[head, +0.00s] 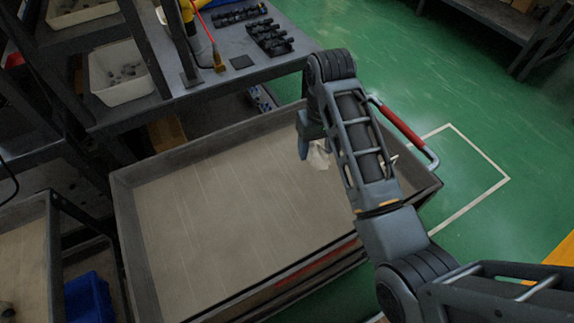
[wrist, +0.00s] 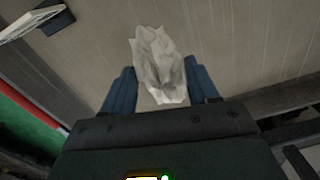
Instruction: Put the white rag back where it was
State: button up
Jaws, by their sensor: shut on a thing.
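The white rag (wrist: 158,62) is crumpled and sits between the two blue fingers of my gripper (wrist: 161,92) in the wrist view. My gripper is shut on it. In the head view a small part of the rag (head: 319,156) shows beside my gripper (head: 308,148), partly hidden by my arm. Both are over the right part of a wide, shallow cart tray (head: 210,215) with a light, bare bottom. I cannot tell how high the rag is above the tray bottom.
A dark workbench (head: 215,72) with several black valve blocks (head: 268,38) stands behind the tray. A white bin (head: 122,72) is on a shelf at the left. A red handle (head: 398,124) is at the cart's right end. Green floor (head: 440,75) is open to the right.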

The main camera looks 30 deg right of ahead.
send_over(286, 171)
jog(key=f, duration=0.3)
jog(key=shift+s+d+f, duration=0.2)
jog(key=shift+d+f, duration=0.05)
jog(key=shift+d, duration=0.1)
jog(key=shift+w+a+f, duration=0.2)
jog(key=shift+a+f, duration=0.1)
jog(key=shift+f, duration=0.1)
jog(key=shift+f+p, duration=0.35)
jog(key=shift+f, duration=1.55)
jog(key=shift+f, duration=0.1)
jog(key=o, duration=1)
jog(key=shift+o, duration=0.2)
notch_tip(286, 171, up, 12)
jog(key=shift+d+b, duration=0.15)
jog(key=shift+b, duration=0.25)
